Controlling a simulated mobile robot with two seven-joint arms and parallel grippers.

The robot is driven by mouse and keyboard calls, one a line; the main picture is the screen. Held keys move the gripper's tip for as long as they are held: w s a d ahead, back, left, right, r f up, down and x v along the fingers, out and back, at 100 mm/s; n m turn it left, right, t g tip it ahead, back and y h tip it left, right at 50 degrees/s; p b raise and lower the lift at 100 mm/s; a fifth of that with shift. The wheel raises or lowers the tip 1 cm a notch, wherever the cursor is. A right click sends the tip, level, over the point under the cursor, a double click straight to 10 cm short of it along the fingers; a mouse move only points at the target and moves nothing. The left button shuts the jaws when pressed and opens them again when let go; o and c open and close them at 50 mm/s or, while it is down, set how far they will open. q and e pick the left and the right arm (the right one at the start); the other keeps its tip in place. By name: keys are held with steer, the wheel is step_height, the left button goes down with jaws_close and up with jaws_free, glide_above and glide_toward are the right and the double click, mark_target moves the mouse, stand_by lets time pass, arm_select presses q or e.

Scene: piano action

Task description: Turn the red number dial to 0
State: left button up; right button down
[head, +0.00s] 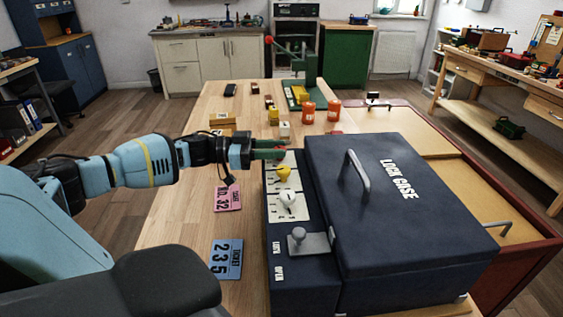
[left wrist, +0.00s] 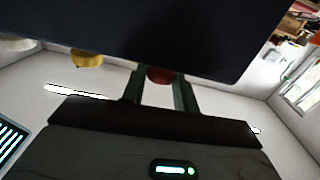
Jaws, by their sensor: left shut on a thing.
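The navy lock case (head: 410,215) stands on the wooden table, lid down. On the strip along its left side are the red number dial (head: 281,152) at the far end, a yellow dial (head: 283,174) and a white dial (head: 289,200). My left gripper (head: 276,153) is shut on the red dial, which is mostly hidden. In the left wrist view the red dial (left wrist: 160,75) sits between the two fingers, with the yellow dial (left wrist: 87,59) to the left. The number the red dial points to cannot be read. My right gripper is out of view.
A grey lever (head: 299,236) sits near the LOCK and OPEN labels. A pink ticket (head: 228,197) and a blue ticket (head: 226,259) lie left of the case. Orange containers (head: 308,113) and small blocks stand behind it. A wide, red-edged wooden piece (head: 420,130) lies behind and right.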

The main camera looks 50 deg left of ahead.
arm_select(q)
steer(key=m+g+h+b, duration=0.2)
steer(key=b, duration=0.1)
steer(key=shift+w+a+f, duration=0.15)
steer(key=shift+w, duration=0.05)
steer(key=m+g+h+b, duration=0.1)
steer(key=m+g+b, duration=0.1)
steer(key=shift+w+g+h, duration=0.1)
steer(key=shift+g+h, duration=0.2)
steer(key=shift+h, duration=0.1)
steer(key=m+g+b, duration=0.1)
steer(key=m+g+h+b, duration=0.1)
steer(key=g, duration=0.1)
steer(key=shift+w+a+g, duration=0.1)
steer(key=shift+w+g, duration=0.05)
steer(key=shift+g, duration=0.15)
steer(key=shift+w+m+g+h+b, duration=0.1)
steer(key=shift+m+g+h+b, duration=0.4)
steer(key=shift+m+g+b, duration=0.6)
steer(key=shift+g, duration=0.4)
steer(key=shift+r+g+b, duration=0.25)
steer(key=shift+g+b, duration=0.05)
steer(key=o, duration=1)
steer(key=shift+c, duration=0.2)
